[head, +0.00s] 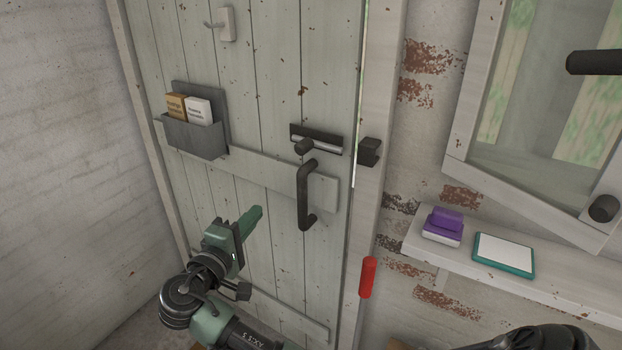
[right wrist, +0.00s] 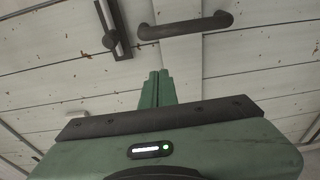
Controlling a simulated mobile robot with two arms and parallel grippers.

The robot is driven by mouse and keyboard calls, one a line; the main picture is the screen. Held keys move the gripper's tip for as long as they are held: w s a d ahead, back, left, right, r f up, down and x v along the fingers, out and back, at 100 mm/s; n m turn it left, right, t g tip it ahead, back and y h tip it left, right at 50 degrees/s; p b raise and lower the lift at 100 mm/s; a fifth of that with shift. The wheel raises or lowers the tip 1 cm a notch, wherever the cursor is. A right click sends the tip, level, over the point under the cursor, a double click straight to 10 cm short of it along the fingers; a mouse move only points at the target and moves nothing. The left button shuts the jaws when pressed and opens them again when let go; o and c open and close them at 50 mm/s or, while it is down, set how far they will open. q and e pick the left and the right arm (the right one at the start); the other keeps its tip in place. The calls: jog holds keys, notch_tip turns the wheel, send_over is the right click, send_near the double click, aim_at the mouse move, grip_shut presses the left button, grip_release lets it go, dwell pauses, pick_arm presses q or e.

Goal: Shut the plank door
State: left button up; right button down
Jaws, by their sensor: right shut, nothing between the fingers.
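The plank door (head: 265,60) is pale, worn and upright. A thin bright strip shows between its right edge and the frame (head: 378,90), so it looks slightly ajar. A black pull handle (head: 303,195) is on its right side; it also shows in the right wrist view (right wrist: 185,35). Above it is a dark slide bolt (head: 317,138) with a round knob, and a dark keeper (head: 369,151) is on the frame. My right gripper (head: 256,214) is green, shut and empty, left of and below the handle. I cannot tell whether its tips touch the planks. My left gripper is not in view.
A grey pocket (head: 195,137) with two packets and a hook (head: 226,24) are on the door. At right are a shelf (head: 570,285) with a purple block (head: 443,226) and a teal-edged tablet (head: 503,255), a tilted window frame (head: 470,100), and a red grip (head: 367,277).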

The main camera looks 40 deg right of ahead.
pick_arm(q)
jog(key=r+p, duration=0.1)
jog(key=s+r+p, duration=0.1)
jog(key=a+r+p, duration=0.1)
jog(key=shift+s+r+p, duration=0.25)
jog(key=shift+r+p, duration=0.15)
pick_arm(e)
jog(key=s+d+x, duration=0.1)
jog(key=s+x, duration=0.1)
jog(key=x, duration=1)
jog(key=shift+s+d+r, duration=0.25)
jog(key=shift+d+r, duration=0.05)
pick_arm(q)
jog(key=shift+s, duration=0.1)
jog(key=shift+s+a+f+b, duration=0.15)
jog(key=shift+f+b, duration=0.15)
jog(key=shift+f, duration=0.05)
pick_arm(e)
jog(key=d, duration=0.3)
jog(key=shift+w, duration=0.4)
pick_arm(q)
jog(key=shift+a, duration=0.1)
